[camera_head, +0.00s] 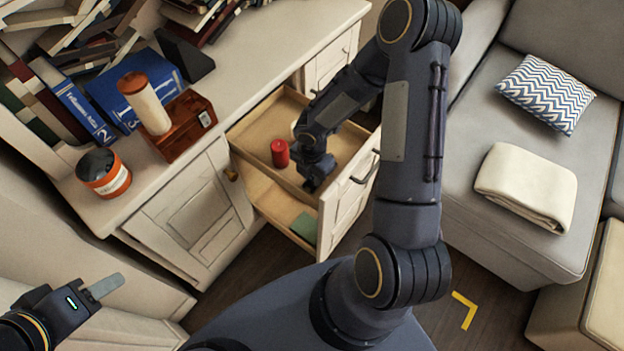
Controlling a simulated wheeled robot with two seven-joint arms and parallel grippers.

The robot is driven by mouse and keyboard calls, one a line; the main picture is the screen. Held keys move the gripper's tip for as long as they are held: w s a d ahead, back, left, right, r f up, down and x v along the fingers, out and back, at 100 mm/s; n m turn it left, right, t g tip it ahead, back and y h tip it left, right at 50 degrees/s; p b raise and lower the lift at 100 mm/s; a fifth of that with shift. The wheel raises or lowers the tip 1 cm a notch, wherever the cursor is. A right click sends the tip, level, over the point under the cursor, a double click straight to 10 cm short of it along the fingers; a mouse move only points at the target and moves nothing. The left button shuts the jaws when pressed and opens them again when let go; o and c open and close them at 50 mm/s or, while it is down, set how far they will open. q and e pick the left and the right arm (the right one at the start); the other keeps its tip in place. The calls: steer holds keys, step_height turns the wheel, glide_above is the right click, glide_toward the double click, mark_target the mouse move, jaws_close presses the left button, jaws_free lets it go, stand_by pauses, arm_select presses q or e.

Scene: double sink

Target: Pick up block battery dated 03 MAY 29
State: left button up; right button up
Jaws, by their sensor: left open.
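An upright red cylinder (280,153) stands in the open drawer (262,122) of the white cabinet. I see no readable date on it and cannot tell whether it is a battery. No block battery dated 03 MAY 29 can be made out. My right gripper (318,176) points down into the drawer, just right of the red cylinder; its fingertips are too dark and small to judge. A pale round thing shows partly behind my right wrist. My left gripper (103,287) is open at the lower left, away from the drawer, with one grey finger clearly visible.
The cabinet top (268,38) holds books (130,92), a wooden box (187,125), a white-and-red cylinder (146,105) and an orange-black jar (104,173). A grey sofa (465,175) stands right.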

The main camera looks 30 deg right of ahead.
jaws_close()
steer(key=shift+r, duration=0.15)
